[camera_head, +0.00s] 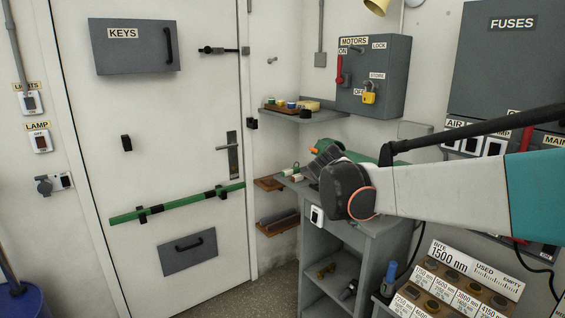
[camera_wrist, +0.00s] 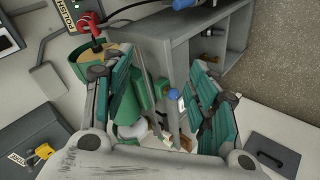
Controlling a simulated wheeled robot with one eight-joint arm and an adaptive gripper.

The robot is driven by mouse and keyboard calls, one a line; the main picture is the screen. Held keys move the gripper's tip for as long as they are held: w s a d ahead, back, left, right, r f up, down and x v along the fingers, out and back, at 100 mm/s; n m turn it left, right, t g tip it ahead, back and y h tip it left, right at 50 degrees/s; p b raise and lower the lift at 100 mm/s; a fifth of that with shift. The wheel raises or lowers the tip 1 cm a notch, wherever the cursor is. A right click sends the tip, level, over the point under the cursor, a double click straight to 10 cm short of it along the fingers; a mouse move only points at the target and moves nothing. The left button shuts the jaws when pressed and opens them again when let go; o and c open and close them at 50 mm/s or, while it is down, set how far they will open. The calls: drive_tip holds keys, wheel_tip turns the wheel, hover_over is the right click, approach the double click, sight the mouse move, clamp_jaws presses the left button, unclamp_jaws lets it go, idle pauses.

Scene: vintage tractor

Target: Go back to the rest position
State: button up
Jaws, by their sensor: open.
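My gripper (camera_head: 328,160) is at the end of my arm, which reaches in from the right in the head view. It is over the grey workbench (camera_head: 372,222), mostly hidden behind my dark wrist. In the wrist view my gripper (camera_wrist: 164,68) shows two green-padded fingers spread wide apart, with nothing held between them. Small items, one with a blue top (camera_wrist: 173,94), show between and beyond the fingers, apparently lower down. Whether the fingers touch anything cannot be told.
A green machine (camera_head: 342,147) stands on the bench behind my wrist. A white door (camera_head: 225,90) with a green bar (camera_head: 180,204) is left. A bit board (camera_head: 478,262) is lower right.

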drive_tip(key=s+f+m+y, duration=0.1)
drive_tip(key=s+f+y, duration=0.2)
drive_tip(key=s, duration=1.3)
drive_tip(key=s+a+f+m+y, duration=0.1)
drive_tip(key=s+f+m+y, duration=0.1)
drive_tip(key=s, duration=1.4)
drive_tip(key=shift+s+a+f+t+y, duration=0.15)
drive_tip(key=shift+a+f+t+y, duration=0.15)
drive_tip(key=shift+f+y, duration=0.45)
